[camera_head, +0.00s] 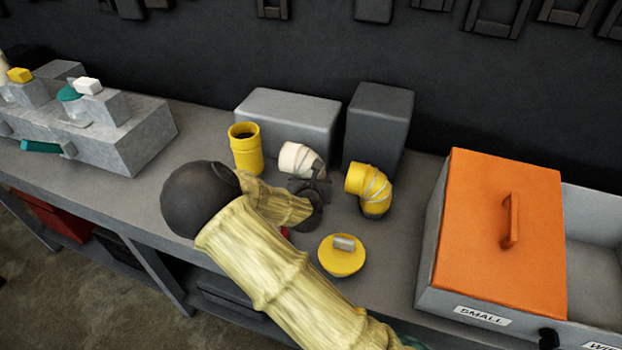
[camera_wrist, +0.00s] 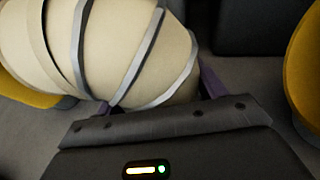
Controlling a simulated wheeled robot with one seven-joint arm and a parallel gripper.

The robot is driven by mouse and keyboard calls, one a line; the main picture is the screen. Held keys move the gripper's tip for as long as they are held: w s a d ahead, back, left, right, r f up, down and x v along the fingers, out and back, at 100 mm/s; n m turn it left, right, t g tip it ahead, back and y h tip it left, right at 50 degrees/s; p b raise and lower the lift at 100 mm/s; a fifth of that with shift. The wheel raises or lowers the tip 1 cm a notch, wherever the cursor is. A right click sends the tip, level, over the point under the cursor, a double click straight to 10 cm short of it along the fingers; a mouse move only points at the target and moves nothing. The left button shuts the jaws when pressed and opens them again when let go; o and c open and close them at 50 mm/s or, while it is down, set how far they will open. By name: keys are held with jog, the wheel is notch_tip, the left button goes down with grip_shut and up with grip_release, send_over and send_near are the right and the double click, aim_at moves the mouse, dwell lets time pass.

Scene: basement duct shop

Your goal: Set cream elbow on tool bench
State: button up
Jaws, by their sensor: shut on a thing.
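The cream elbow (camera_head: 300,158) is a pale pipe bend with grey bands, held over the grey tool bench (camera_head: 394,230) between a yellow pipe and a yellow elbow. My gripper (camera_head: 311,187) is shut on it; my arm hides part of the gripper in the head view. In the wrist view the cream elbow (camera_wrist: 120,45) fills the upper left, between the purple-edged fingers (camera_wrist: 158,92). I cannot tell whether the elbow touches the bench top.
A yellow pipe (camera_head: 246,150) stands left of the elbow, a yellow elbow (camera_head: 370,187) right. A yellow lid (camera_head: 342,258) lies in front. Grey boxes (camera_head: 378,125) stand behind. An orange-lidded bin (camera_head: 500,230) is at right, a grey stepped block (camera_head: 125,130) at left.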

jog(key=shift+f, duration=0.15)
jog(key=o, duration=1.2)
jog(key=v, duration=1.2)
jog(key=shift+s, duration=0.1)
